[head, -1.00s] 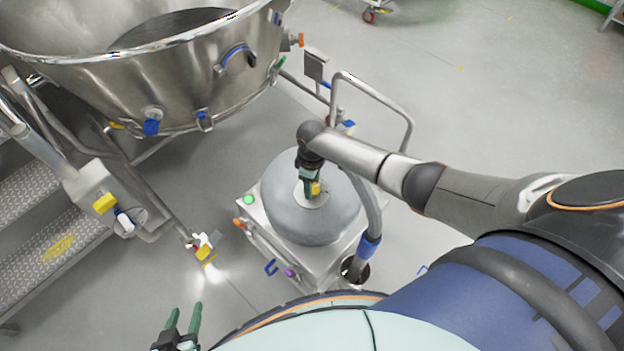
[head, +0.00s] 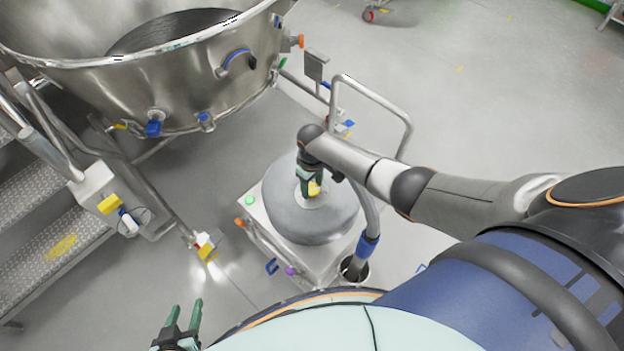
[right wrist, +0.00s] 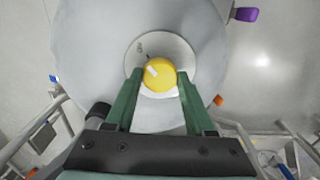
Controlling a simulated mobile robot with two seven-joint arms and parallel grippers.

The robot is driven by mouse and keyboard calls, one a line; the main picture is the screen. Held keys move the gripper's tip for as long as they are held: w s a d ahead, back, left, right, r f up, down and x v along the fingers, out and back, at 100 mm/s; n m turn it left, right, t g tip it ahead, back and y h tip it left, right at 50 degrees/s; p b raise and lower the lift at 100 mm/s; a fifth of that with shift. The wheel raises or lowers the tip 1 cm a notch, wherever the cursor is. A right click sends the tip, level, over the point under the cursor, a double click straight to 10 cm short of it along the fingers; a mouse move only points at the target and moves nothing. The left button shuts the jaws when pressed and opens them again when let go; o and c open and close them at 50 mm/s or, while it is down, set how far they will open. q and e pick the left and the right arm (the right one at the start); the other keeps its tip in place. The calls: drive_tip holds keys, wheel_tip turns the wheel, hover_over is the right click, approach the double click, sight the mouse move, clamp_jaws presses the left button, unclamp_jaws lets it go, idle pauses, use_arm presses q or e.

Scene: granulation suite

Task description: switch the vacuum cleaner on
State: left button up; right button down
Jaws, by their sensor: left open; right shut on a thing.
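The vacuum cleaner (head: 335,222) stands on the floor in the middle of the head view, with a domed grey top on a metal cart. A yellow knob (right wrist: 160,74) with a white mark sits on a pale round plate (right wrist: 178,48) at the centre of the dome. My right gripper (right wrist: 160,82) is shut on the yellow knob, one green finger on each side. In the head view the right gripper (head: 309,190) comes down over the knob and partly hides it. My left gripper (head: 184,316) is open and empty at the bottom left, away from the vacuum cleaner.
A large steel bowl (head: 190,85) stands at the upper left, close to the vacuum cleaner. Metal steps (head: 45,245) are at the left. A grey hose (head: 370,215) and tubular handle (head: 385,98) flank the dome. Open floor (head: 500,110) lies at the upper right.

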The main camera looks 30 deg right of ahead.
sight(312, 188)
drive_tip(key=shift+c, duration=1.3)
unclamp_jaws()
drive_tip(key=shift+r+p, duration=0.3)
drive_tip(key=shift+r, duration=0.2)
wheel_tip(312, 188, up, 5)
drive_tip(key=shift+f+p, duration=0.15)
drive_tip(key=shift+p, duration=0.75)
wheel_tip(312, 188, up, 7)
drive_tip(key=shift+f, duration=0.1)
